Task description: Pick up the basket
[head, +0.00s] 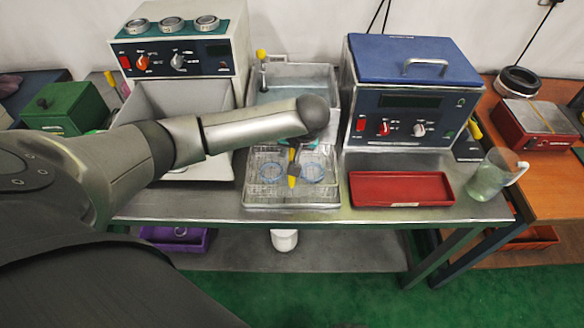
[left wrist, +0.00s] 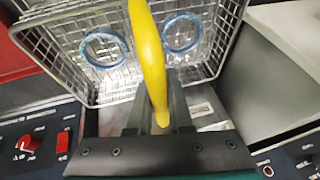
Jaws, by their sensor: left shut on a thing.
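The wire basket (head: 262,190) is at the front of the metal table, in front of a water tank. Two blue-rimmed rings (head: 271,172) lie inside it. The basket (left wrist: 62,75) also shows in the left wrist view, with its yellow handle (left wrist: 145,40) crossing the middle. My left gripper (head: 294,168) is above the basket, shut on the yellow handle; its fingers (left wrist: 160,108) sit on either side of it. My forearm hides part of the tank behind. I cannot tell whether the basket's bottom touches the table. My right gripper is in neither view.
A blue-lidded machine (head: 412,95) stands behind a red tray (head: 402,188), both right of the basket. A glass jug (head: 490,178) is near the right table edge. A white machine (head: 180,50) with rings on top stands at the back left. A purple bin (head: 175,238) is below.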

